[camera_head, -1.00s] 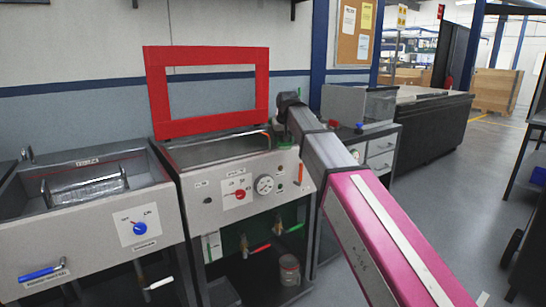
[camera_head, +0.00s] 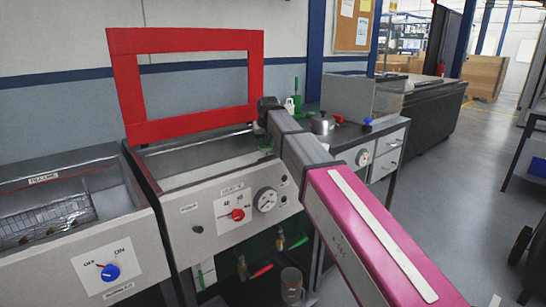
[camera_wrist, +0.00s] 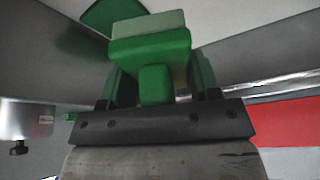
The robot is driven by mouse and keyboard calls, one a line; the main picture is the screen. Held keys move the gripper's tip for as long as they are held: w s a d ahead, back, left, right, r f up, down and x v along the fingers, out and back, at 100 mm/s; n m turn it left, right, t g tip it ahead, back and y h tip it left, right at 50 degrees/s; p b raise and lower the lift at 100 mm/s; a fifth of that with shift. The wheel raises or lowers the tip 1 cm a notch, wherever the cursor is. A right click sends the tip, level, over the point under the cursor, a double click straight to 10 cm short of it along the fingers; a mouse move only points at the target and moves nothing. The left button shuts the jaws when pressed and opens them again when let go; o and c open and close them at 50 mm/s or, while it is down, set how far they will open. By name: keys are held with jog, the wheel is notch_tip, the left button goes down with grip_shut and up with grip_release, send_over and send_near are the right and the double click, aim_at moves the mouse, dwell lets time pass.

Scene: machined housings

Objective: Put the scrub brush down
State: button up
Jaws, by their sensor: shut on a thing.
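The scrub brush (camera_wrist: 150,50) is a green block with a pale face in the wrist view. My gripper (camera_wrist: 158,85) is shut on it, with a green finger on either side. In the head view a small green part (camera_head: 265,149) shows by the right end of the open basin (camera_head: 195,160) of the washing machine; I cannot tell there whether it is finger or brush. My arm hides most of that spot. Whether the brush touches any surface cannot be told.
The red-framed lid (camera_head: 125,90) stands open behind the basin. A second tank (camera_head: 60,185) with a wire basket is at the left. A dark-topped bench (camera_head: 345,133) at the right carries a metal cup (camera_head: 320,125) and a green-topped bottle.

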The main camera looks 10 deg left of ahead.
jog(key=w+d+f, duration=0.1)
jog(key=w+f, duration=0.1)
jog(key=w, duration=0.1)
jog(key=w+f, duration=0.2)
jog(key=w, duration=0.1)
jog(key=w+d+f, duration=0.1)
jog(key=w+f, duration=0.1)
jog(key=w, duration=0.1)
jog(key=shift+w+d, duration=0.3)
jog(key=shift+d, duration=0.05)
jog(key=shift+f, duration=2)
jog(key=shift+f, duration=0.15)
jog(key=o, duration=1.1)
jog(key=v, duration=1.2)
jog(key=shift+r, duration=0.2)
